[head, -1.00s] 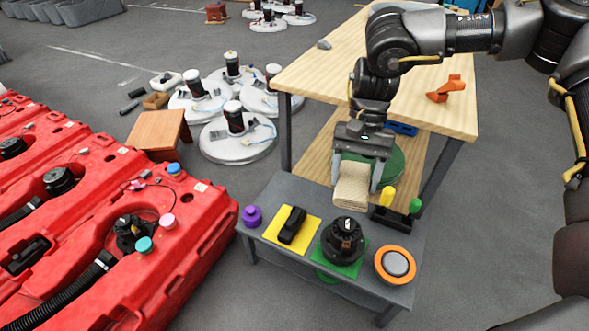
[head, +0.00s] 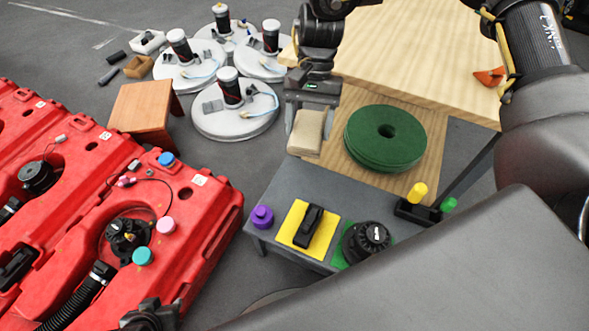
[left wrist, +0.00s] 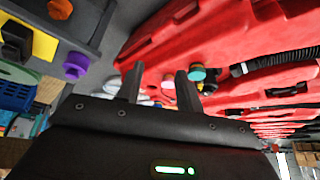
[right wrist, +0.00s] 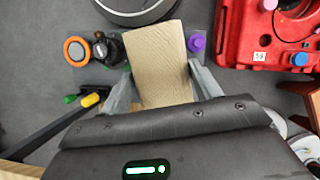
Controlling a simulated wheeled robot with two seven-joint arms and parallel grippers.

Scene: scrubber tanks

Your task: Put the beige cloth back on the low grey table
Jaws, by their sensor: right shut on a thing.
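The beige cloth (head: 308,133) is a folded block held between the fingers of my right gripper (head: 306,125), and it fills the right wrist view's middle (right wrist: 160,60). In the head view it hangs at the back edge of the low grey table (head: 288,184); I cannot tell how high above it. My left gripper (head: 150,318) shows partly at the bottom of the head view, near the red tanks. In the left wrist view its fingers (left wrist: 158,88) are apart with nothing between them. My own arm hides the right front of the grey table.
On the grey table are a purple knob (head: 262,217), a black handle on a yellow pad (head: 295,235) and a black cap (head: 366,241) on a green pad. A wooden bench (head: 440,75) with green discs (head: 385,140) stands behind. Red tanks (head: 90,200) fill the left.

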